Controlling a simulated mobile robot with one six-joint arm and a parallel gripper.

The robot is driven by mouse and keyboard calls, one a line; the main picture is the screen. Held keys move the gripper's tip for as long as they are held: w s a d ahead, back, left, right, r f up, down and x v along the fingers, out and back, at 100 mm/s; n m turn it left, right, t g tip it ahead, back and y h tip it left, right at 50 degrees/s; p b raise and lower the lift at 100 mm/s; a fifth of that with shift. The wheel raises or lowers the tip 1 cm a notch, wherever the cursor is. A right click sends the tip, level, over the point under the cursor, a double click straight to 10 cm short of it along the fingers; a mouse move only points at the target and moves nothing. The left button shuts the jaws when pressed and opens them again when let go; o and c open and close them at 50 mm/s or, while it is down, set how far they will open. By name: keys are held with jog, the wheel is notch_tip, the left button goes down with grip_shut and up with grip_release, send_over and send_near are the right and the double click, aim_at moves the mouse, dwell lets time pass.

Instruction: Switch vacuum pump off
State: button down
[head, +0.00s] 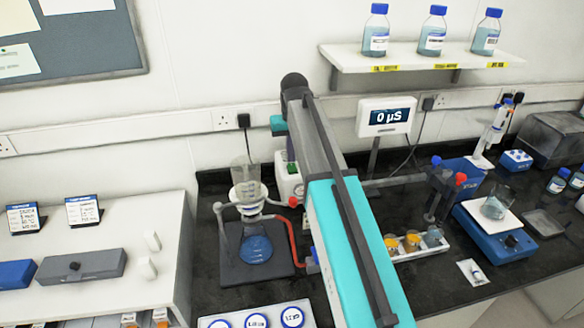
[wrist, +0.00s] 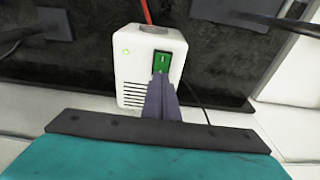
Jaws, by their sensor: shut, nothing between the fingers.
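The vacuum pump (wrist: 131,65) is a white box with a vent grille in the wrist view. A small green light (wrist: 126,51) shows on its face, and a green rocker switch (wrist: 161,61) with a white mark sits at its right. My gripper (wrist: 160,76) is shut and empty, with its tips over the lower edge of the switch; I cannot tell whether they touch it. In the head view the pump (head: 287,188) stands against the back of the bench, partly behind my arm. The fingertips are hidden there.
A glass filter funnel (head: 246,185) on a flask stands just left of the pump, with a red hose (head: 292,240) running beside it. A display reading 0 µS (head: 386,115) stands to the right. A tray of small vessels (head: 415,244) and a blue balance (head: 495,232) are farther right.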

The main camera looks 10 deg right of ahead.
aim_at(292, 165)
jog(key=shift+f, duration=0.7)
dwell(0.8)
notch_tip(292, 165, up, 7)
jog(key=p, duration=0.4)
dwell(0.9)
dwell(0.5)
